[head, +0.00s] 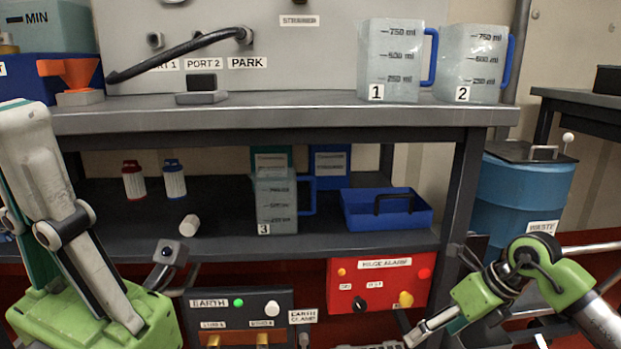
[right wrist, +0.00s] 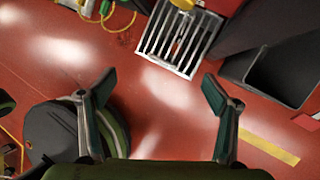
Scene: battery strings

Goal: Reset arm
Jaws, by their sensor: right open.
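My right arm (head: 550,270) comes in from the lower right of the head view, bent. Its gripper (head: 432,327) is low, in front of the bench and below the red alarm box. In the right wrist view the gripper (right wrist: 158,84) is open, its two fingers wide apart with only red floor between them. It holds nothing. My left arm (head: 60,220) shows at the left of the head view, with white links and a green part. I cannot make out its gripper.
The bench top (head: 290,118) carries jugs 1 (head: 390,65) and 2 (head: 470,70). The lower shelf holds jug 3 (head: 276,205) and a blue tray (head: 360,214). The red alarm box (head: 378,284) and a blue waste drum (head: 525,190) are near my right arm. A floor grate (right wrist: 178,40) lies beyond the fingers.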

